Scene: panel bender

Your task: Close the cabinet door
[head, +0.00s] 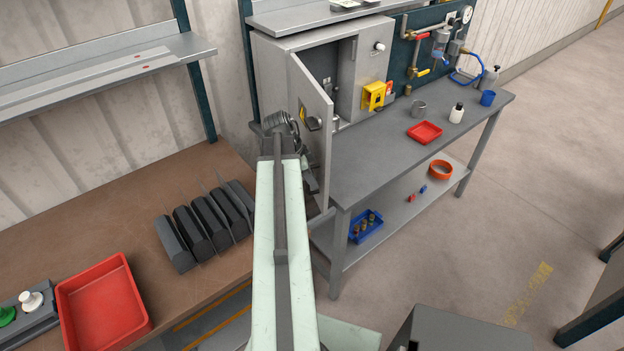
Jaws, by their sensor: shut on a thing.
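The grey cabinet (283,52) stands at the back of the bench, and its door (319,152) is swung open. The door hangs from the left side of the opening, with its free edge toward me. A dark latch (313,124) and a small yellow label show on its outer face. My gripper (311,186) is low at the outer face of the door, at the end of my pale green arm. It is shut on the cabinet door, but my wrist hides most of the contact.
The grey bench holds a red tray (425,132), a metal cup (418,108), a white bottle (456,113) and a blue cup (488,97). Several dark bender tools (176,244) and a red bin (101,304) occupy the brown table. The bench's front left corner is clear.

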